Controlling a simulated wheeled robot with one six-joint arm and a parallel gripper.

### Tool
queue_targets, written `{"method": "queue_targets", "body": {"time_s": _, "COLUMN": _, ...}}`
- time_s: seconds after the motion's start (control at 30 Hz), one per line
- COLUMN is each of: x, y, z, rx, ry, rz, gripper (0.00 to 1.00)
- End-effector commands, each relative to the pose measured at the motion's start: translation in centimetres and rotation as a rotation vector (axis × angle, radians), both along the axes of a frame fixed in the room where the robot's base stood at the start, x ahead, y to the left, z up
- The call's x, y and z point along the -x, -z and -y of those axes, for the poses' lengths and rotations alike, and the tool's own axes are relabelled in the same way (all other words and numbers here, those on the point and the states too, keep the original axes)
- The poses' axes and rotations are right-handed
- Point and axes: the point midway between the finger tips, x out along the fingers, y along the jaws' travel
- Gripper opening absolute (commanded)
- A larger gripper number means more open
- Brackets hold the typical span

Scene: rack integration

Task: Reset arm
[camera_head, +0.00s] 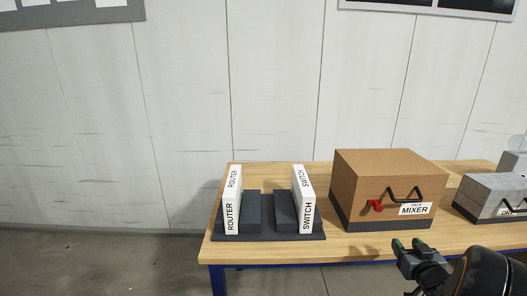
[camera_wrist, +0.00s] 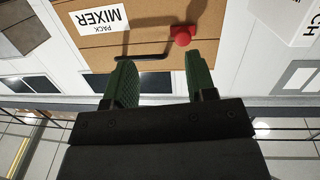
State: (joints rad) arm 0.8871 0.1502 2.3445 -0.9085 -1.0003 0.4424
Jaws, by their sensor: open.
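My gripper (camera_head: 410,245) is at the lower right of the head view, in front of the table's front edge and the mixer box. Its two green fingers stand apart with nothing between them, which the wrist view (camera_wrist: 160,85) also shows. The brown mixer box (camera_head: 388,185), with a black handle (camera_head: 404,194) and a red knob (camera_head: 375,205), sits on the table beyond the gripper. In the wrist view the mixer box (camera_wrist: 150,20) appears upside down, past the fingertips. The gripper looks apart from the handle.
The wooden table (camera_head: 345,244) also bears a dark rack (camera_head: 270,237) holding a white router (camera_head: 233,200) and a white switch (camera_head: 304,200). A grey box (camera_head: 492,195) stands right of the mixer. A panelled wall is behind. Open floor (camera_head: 120,262) lies left.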

Motion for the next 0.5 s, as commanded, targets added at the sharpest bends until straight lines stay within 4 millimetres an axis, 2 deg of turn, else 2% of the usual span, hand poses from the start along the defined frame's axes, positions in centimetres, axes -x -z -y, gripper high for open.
{"method": "queue_targets", "body": {"time_s": 0.13, "x": 2.4, "y": 4.1, "z": 3.2, "rx": -0.004, "ry": 0.222, "rz": -0.257, "gripper": 0.51}}
{"method": "queue_targets", "body": {"time_s": 0.2, "x": 3.9, "y": 5.3, "z": 3.7, "rx": -0.016, "ry": 0.319, "rz": -0.397, "gripper": 0.51}}
{"method": "queue_targets", "body": {"time_s": 0.27, "x": 5.1, "y": 5.9, "z": 3.2, "rx": -0.035, "ry": 0.380, "rz": -0.514, "gripper": 0.51}}
{"method": "queue_targets", "body": {"time_s": 0.37, "x": 6.8, "y": 6.2, "z": 0.9, "rx": -0.081, "ry": 0.437, "rz": -0.702, "gripper": 0.51}}
{"method": "queue_targets", "body": {"time_s": 0.47, "x": 8.3, "y": 5.6, "z": -3.3, "rx": -0.139, "ry": 0.435, "rz": -0.879, "gripper": 0.51}}
{"method": "queue_targets", "body": {"time_s": 0.5, "x": 9.0, "y": 5.2, "z": -5.4, "rx": -0.164, "ry": 0.417, "rz": -0.947, "gripper": 0.51}}
